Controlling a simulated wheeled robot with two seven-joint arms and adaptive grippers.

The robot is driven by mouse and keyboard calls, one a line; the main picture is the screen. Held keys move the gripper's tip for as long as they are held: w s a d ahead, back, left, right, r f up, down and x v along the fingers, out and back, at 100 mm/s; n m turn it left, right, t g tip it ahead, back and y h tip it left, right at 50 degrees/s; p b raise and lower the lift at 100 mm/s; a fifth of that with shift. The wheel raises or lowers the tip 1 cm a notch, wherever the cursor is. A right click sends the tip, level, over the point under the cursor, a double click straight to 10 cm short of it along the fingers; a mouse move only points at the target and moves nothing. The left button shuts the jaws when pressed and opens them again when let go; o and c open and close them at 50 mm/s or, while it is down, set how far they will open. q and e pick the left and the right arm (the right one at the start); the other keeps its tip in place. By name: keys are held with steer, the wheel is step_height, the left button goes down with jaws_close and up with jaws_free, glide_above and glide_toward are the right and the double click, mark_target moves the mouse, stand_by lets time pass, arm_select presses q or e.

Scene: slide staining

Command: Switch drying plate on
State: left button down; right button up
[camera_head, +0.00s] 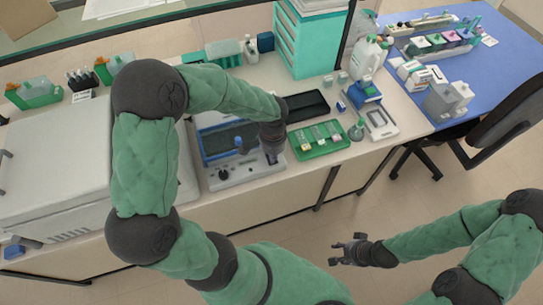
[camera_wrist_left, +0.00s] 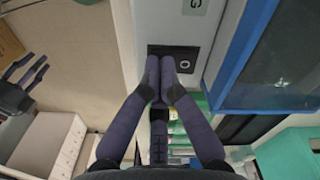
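The drying plate (camera_head: 240,176) is a light grey device with a blue-framed dark top and a black knob on its front. It sits on the bench below my left arm. In the left wrist view, its grey body (camera_wrist_left: 176,25) carries a black rocker switch (camera_wrist_left: 188,64) marked "O". My left gripper (camera_head: 273,158) is at the device's front right corner. Its fingers (camera_wrist_left: 166,64) are together and empty, at the switch and covering part of it. I cannot tell whether they touch it. My right gripper (camera_head: 349,249) is open and empty, away from the bench, above the floor.
A green tray (camera_head: 318,152) with small items lies right of the device, with a black tray (camera_head: 305,106) behind it. A large white-lidded machine (camera_head: 60,150) stands to the left. A teal drawer unit (camera_head: 310,45) stands behind. A dark chair (camera_head: 510,105) is at right.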

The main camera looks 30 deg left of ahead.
arm_select(q)
steer(key=shift+r+p, duration=2.55)
steer(key=shift+r, duration=0.9)
arm_select(e)
step_height(320, 180, up, 5)
steer(key=shift+r, duration=0.1)
